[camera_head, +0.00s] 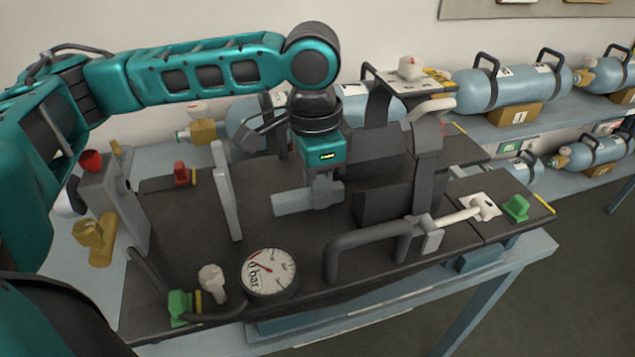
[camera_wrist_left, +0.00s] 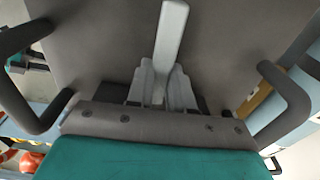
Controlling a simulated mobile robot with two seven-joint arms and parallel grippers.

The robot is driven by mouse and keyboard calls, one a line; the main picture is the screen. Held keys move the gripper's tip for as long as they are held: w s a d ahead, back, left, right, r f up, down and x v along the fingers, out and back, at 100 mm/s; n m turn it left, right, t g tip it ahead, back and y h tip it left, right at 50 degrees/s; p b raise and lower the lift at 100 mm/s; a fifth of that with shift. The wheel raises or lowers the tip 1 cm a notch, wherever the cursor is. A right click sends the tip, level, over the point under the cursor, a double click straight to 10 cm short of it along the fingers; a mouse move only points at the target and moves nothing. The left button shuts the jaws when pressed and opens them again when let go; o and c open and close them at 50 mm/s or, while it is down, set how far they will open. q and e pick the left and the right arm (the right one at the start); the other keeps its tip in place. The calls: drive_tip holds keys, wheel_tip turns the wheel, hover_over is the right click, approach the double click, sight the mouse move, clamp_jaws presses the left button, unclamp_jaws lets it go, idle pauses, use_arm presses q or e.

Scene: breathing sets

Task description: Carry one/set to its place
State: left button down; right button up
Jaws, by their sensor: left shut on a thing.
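A breathing set with a dark backplate (camera_head: 300,240) lies across a blue-grey bench. It carries a round pressure gauge (camera_head: 269,272), a black loop handle (camera_head: 365,238) and green and red fittings. My left gripper (camera_head: 322,190) comes down over the middle of the set. It is shut on a light grey bar (camera_head: 291,203) of the set. In the left wrist view the fingers (camera_wrist_left: 165,88) close around that bar (camera_wrist_left: 171,35), in front of a dark plate. I cannot tell whether the set is lifted clear of the bench. My right gripper is not in view.
A blue cylinder (camera_head: 245,118) lies behind the set, partly hidden by my arm. More blue cylinders (camera_head: 520,84) rest on a shelf at the back right. A tall grey bracket (camera_head: 118,200) stands at the left. The bench edge (camera_head: 500,266) runs along the front right.

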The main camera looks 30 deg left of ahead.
use_arm(q)
drive_tip(key=shift+r, duration=0.15)
drive_tip(key=shift+w+a+f, duration=0.55)
drive_tip(key=shift+a+f, duration=0.1)
drive_tip(key=shift+f, duration=0.25)
drive_tip(key=shift+w+a+f, duration=0.6)
drive_tip(key=shift+f, duration=0.3)
drive_tip(key=shift+w+a+f, duration=0.55)
drive_tip(key=shift+a+f, duration=0.1)
drive_tip(key=shift+f, duration=0.25)
drive_tip(key=shift+f, duration=2.1)
idle(0.6)
drive_tip(key=c, duration=0.9)
unclamp_jaws()
drive_tip(key=shift+c, duration=0.2)
drive_tip(key=shift+s+f, duration=0.2)
drive_tip(key=shift+f, duration=0.05)
wheel_tip(320, 180, up, 13)
drive_tip(key=shift+a+r, duration=0.15)
